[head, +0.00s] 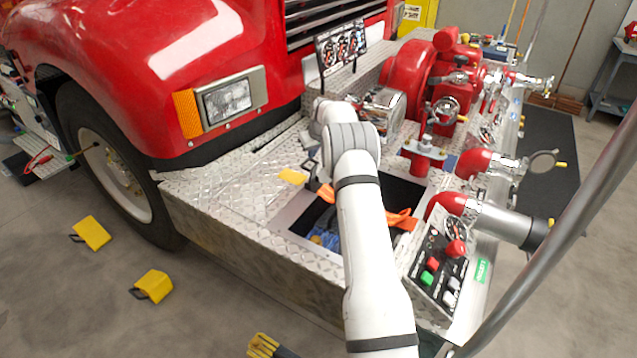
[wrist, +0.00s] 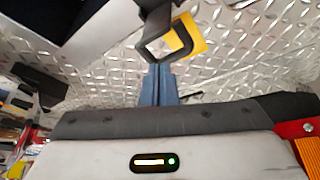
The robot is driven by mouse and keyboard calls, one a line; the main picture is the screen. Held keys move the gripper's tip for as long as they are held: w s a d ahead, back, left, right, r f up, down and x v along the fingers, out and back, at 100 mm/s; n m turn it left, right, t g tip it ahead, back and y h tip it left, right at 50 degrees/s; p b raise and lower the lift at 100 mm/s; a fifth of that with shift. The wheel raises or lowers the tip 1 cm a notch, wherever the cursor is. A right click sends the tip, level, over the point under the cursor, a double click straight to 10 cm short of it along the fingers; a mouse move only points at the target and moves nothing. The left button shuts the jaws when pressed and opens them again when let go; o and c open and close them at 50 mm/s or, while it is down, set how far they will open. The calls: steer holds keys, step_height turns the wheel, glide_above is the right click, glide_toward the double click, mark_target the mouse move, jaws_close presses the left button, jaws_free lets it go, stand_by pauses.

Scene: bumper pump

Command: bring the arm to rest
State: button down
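My white arm reaches up across the front bumper in the head view and bends over at its far end.
An open bumper compartment (head: 296,224) holds orange and blue items under my arm. Red pump parts (head: 407,70), pipes and a button panel (head: 437,268) crowd the right. The red truck body (head: 130,75) rises behind. Yellow chocks (head: 91,233) lie on the open floor at left.

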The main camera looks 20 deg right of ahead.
steer(key=shift+s+d, duration=0.25)
steer(key=shift+s, duration=0.15)
steer(key=shift+s+a+r, duration=0.2)
steer(key=shift+s+r, duration=0.05)
steer(key=shift+r, duration=0.35)
steer(key=s+a+r, duration=0.6)
steer(key=s+r, duration=0.4)
steer(key=s, duration=0.1)
steer(key=s+a+r, duration=0.6)
steer(key=s+r, duration=0.5)
steer(key=s+a+f, duration=0.1)
steer(key=s+a, duration=0.2)
steer(key=s, duration=1.2)
steer(key=s+a+f+m+g, duration=0.1)
steer(key=s+a, duration=0.1)
steer(key=s, duration=1.4)
steer(key=shift+s+a+f+m+h, duration=0.25)
steer(key=shift+a+m+h, duration=0.05)
steer(key=shift+a, duration=0.1)
steer(key=shift+s+g, duration=0.1)
steer(key=shift+g, duration=0.2)
